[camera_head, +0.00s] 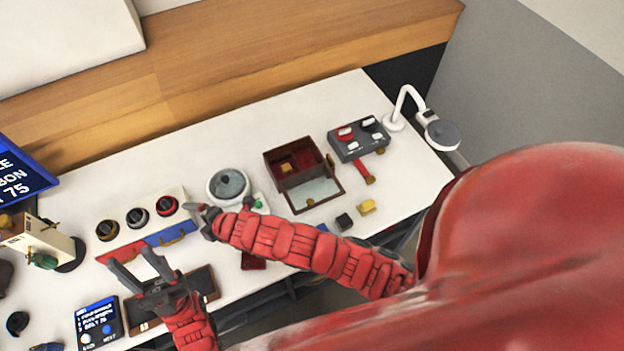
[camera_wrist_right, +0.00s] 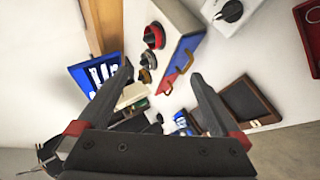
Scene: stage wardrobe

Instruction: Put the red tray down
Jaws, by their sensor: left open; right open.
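The red tray (camera_head: 254,263) lies on the white table near its front edge, mostly hidden behind my right arm in the head view. What looks like the same tray (camera_wrist_right: 309,40) shows at the right edge of the right wrist view, cut off by the frame. My right gripper (camera_head: 200,213) is open and empty, left of the tray and over the area by the blue drawer. Its spread fingers (camera_wrist_right: 160,92) show in the wrist view with nothing between them. My left gripper (camera_head: 133,259) is open and empty, further left, above a dark brown tray.
The dark brown tray (camera_head: 207,283), a dial scale (camera_head: 229,186), an open brown box (camera_head: 301,160) and a grey switch box (camera_head: 357,139) share the table.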

